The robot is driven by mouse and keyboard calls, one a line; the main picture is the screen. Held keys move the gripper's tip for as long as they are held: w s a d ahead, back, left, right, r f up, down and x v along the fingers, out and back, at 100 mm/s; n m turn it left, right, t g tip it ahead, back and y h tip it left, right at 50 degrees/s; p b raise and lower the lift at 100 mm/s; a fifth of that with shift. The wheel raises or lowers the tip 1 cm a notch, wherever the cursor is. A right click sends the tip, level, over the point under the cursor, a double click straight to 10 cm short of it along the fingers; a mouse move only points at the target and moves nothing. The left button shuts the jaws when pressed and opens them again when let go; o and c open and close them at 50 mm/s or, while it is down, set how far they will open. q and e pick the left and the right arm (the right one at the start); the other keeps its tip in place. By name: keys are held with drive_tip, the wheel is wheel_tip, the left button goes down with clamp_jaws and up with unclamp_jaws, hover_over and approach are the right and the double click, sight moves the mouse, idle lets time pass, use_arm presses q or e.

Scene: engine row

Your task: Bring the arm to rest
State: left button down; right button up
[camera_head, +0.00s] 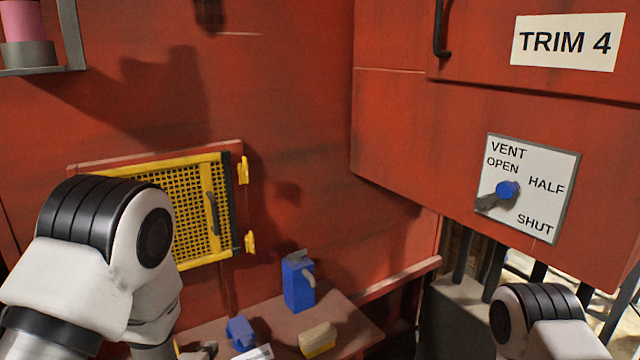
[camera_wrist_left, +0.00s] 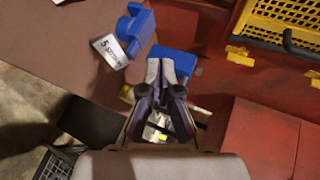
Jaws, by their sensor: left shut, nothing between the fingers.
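My left arm (camera_head: 100,250) comes in from the left of the head view, in front of the yellow mesh hatch. In the left wrist view my left gripper (camera_wrist_left: 161,75) has its fingers together with nothing held between them. Its fingertips appear just in front of a blue block-like object (camera_wrist_left: 175,62), and I cannot tell whether they touch it. Part of my right arm (camera_head: 545,320) shows at the lower right of the head view; its gripper is out of frame.
A shelf (camera_head: 350,318) carries a blue jug (camera_head: 298,283), a blue part (camera_head: 240,332) and a yellow-and-tan block (camera_head: 317,340). The yellow mesh hatch (camera_head: 190,220) is on the red wall. A vent dial (camera_head: 507,190) is on the right red cabinet (camera_head: 470,120), its blue knob beside the lettering.

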use_arm(q)
drive_tip(key=s+f, duration=0.1)
drive_tip(key=f, duration=0.1)
drive_tip(key=s+f+g, duration=0.1)
drive_tip(key=s+f, duration=0.1)
drive_tip(key=f, duration=0.1)
drive_tip(key=s+a+f+n+g, duration=0.1)
drive_tip(key=f, duration=0.1)
drive_tip(key=shift+s+a+f, duration=0.1)
drive_tip(key=shift+s+f, duration=0.25)
drive_tip(key=shift+f, duration=0.05)
drive_tip(key=s+f+n+g, duration=0.5)
drive_tip(key=s+f+n, duration=0.2)
drive_tip(key=s, duration=0.7)
drive_tip(key=s+f+n+g+h, duration=0.1)
drive_tip(key=s+f+n+g, duration=0.5)
drive_tip(key=s, duration=0.8)
wheel_tip(320, 180, down, 2)
drive_tip(key=n, duration=0.3)
drive_tip(key=shift+a, duration=0.3)
